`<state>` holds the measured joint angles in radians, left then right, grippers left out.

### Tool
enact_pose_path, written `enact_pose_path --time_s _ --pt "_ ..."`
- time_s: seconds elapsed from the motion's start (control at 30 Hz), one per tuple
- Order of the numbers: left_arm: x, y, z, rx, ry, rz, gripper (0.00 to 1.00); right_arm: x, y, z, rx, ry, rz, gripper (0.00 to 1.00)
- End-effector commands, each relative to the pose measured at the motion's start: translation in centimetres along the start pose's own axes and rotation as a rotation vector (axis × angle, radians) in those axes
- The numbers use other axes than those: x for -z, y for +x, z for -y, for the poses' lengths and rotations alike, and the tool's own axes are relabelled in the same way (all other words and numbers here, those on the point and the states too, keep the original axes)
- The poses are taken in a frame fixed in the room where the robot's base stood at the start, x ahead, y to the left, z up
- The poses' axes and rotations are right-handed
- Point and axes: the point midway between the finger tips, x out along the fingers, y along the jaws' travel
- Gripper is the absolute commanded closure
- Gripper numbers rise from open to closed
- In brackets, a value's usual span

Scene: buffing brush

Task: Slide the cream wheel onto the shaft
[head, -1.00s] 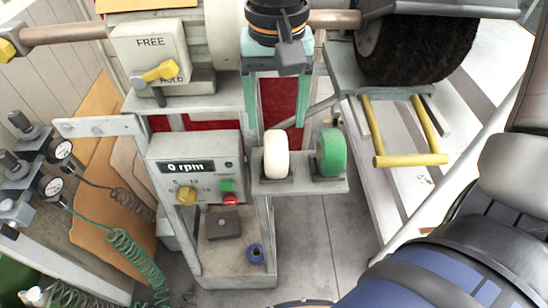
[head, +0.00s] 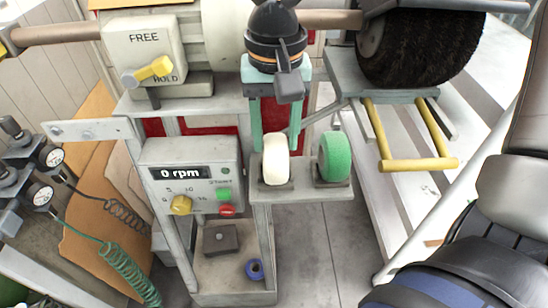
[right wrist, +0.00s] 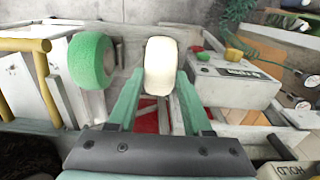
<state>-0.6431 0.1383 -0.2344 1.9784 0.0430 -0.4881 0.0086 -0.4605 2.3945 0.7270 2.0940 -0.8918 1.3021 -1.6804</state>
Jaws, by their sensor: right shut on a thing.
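The cream wheel (head: 276,164) stands upright in a dark slot of the grey shelf (head: 320,193), left of a green wheel (head: 334,156). My right gripper (head: 276,147) reaches to it from behind, its two teal fingers shut on its sides. In the right wrist view the cream wheel (right wrist: 160,66) sits between the fingertips. A brown shaft (head: 50,35) runs left from the machine to a yellow end piece (head: 5,48). Another brown shaft length (head: 332,19) shows at the right, toward the dark round brush (head: 420,50). My left gripper is not in view.
The FREE/HOLD lever box (head: 145,55) stands beside the left shaft. A control panel reading 0 rpm (head: 192,178) is left of the shelf. A yellow frame (head: 418,165) juts out below the brush. A blue ring (head: 254,269) lies in the lower tray.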

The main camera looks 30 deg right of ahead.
Motion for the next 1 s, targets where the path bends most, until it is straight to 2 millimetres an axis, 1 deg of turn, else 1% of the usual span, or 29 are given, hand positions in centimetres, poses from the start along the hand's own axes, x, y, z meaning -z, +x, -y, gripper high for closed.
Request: enact_pose_path --time_s 0.03,0.2,0.3,0.4,0.53,1.0 --pt "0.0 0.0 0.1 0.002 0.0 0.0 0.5 0.0 0.0 0.0 0.0 0.0 0.0 0.71" --pt "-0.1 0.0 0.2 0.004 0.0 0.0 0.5 0.0 0.0 0.0 0.0 0.0 0.0 0.91" --pt "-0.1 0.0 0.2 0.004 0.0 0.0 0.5 0.0 0.0 0.0 0.0 0.0 0.0 1.0" --pt "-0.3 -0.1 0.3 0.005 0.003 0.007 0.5 0.0 -0.1 0.0 0.0 0.0 0.0 1.0" --pt "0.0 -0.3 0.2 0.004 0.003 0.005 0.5 0.0 -0.5 0.0 0.001 0.0 -0.001 1.0" --pt "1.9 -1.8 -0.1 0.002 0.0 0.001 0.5 0.0 -3.4 0.0 0.001 0.001 -0.001 1.0"
